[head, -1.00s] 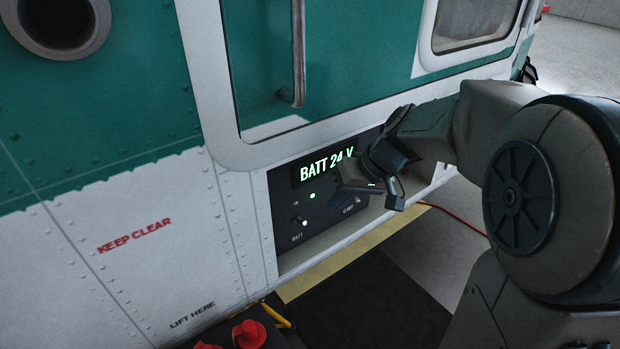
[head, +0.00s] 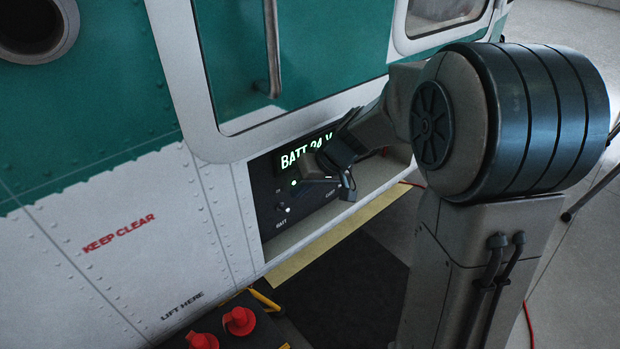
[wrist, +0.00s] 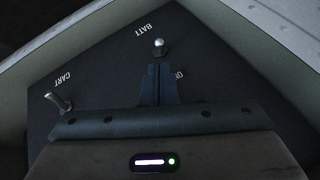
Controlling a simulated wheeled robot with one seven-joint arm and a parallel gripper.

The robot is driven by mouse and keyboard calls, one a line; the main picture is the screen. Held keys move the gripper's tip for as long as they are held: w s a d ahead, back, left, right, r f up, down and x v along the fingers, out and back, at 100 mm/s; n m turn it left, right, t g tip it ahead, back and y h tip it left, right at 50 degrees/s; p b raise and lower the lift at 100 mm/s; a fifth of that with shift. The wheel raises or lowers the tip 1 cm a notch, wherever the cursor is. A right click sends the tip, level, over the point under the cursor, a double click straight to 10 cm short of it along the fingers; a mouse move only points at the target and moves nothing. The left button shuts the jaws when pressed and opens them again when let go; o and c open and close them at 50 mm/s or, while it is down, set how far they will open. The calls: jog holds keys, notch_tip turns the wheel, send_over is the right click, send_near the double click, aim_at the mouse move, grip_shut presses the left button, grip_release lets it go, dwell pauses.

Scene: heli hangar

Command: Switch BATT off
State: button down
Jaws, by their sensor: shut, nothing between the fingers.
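The BATT toggle switch (head: 287,209) sits low on the dark panel (head: 268,222) in the helicopter's side, above its BATT label. In the wrist view the BATT toggle (wrist: 159,46) shows a bright rounded tip just beyond my fingertips. My gripper (wrist: 158,68) is shut and empty, its fingertips close to the toggle on the ON-label side; I cannot tell whether they touch. In the head view my gripper (head: 322,178) is in front of the panel and hides part of it. The display (head: 296,155) reads BATT 24 V, partly covered, and a green light (head: 294,182) glows below it.
A second toggle, labelled CART (wrist: 58,102), stands to the left in the wrist view. The panel is recessed, with a ledge (head: 310,228) below. Red knobs (head: 238,320) on a dark box stand at the bottom. A door handle (head: 272,50) is above.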

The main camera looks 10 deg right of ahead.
aim_at(283, 206)
jog(key=shift+x, duration=1.8)
jog(key=shift+d+f+b, duration=0.15)
jog(key=shift+f+b, duration=0.1)
jog(key=shift+b, duration=0.8)
